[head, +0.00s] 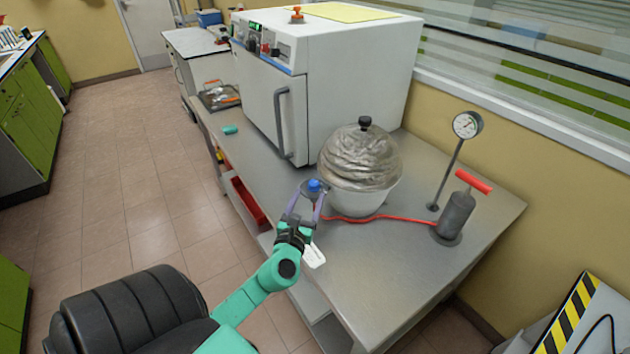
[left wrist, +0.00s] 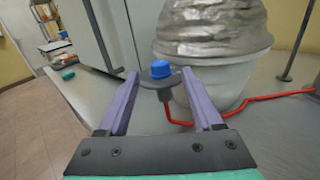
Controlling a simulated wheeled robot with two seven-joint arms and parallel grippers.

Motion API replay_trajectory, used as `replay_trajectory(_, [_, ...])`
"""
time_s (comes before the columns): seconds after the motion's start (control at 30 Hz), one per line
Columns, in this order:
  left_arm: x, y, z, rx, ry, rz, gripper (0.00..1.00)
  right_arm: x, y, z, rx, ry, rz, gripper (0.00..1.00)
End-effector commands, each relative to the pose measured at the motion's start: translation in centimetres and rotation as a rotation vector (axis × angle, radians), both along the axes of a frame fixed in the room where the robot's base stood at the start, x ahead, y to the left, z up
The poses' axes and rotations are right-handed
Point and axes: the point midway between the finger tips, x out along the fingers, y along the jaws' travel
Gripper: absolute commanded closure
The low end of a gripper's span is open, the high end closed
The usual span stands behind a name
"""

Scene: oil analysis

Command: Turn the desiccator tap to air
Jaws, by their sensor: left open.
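The desiccator (head: 360,165) stands on the grey bench, a white bowl with a silvery, wrinkled dome and a black knob; it also shows in the left wrist view (left wrist: 215,40). Its tap (left wrist: 160,70) has a blue cap on a grey body at the bowl's near left side; the blue cap shows in the head view (head: 314,185). My left gripper (head: 311,190) is open, with its purple fingers on either side of the tap. In the left wrist view the fingertips (left wrist: 160,78) are apart from the blue cap. My right gripper is not in view.
A red hose (head: 375,218) runs along the bench to a grey hand pump (head: 456,215) with a red handle. A pressure gauge (head: 467,125) stands on a post behind. A white oven (head: 310,80) stands behind the desiccator. The bench's front right (head: 400,270) is clear.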

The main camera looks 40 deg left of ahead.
Motion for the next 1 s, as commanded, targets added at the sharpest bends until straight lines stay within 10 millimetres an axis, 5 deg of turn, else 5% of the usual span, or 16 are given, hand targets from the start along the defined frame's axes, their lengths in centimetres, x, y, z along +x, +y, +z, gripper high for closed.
replay_trajectory(0.2, [3.8, 1.8, 0.1, 0.001, 0.0, 0.001, 0.33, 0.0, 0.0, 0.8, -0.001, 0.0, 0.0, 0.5])
replay_trajectory(0.5, [4.4, 2.0, -0.1, 0.0, 0.001, 0.0, 0.33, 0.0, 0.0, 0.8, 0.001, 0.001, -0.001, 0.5])
replay_trajectory(0.53, [4.4, 2.0, -0.1, 0.0, 0.001, 0.0, 0.37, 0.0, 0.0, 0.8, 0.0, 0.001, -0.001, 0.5])
replay_trajectory(0.7, [4.4, 2.0, -0.1, -0.001, 0.0, 0.0, 1.0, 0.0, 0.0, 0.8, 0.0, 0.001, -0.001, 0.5])
replay_trajectory(1.0, [4.4, 2.0, 0.0, -0.004, -0.001, 0.019, 1.0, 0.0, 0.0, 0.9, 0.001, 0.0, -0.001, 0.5])
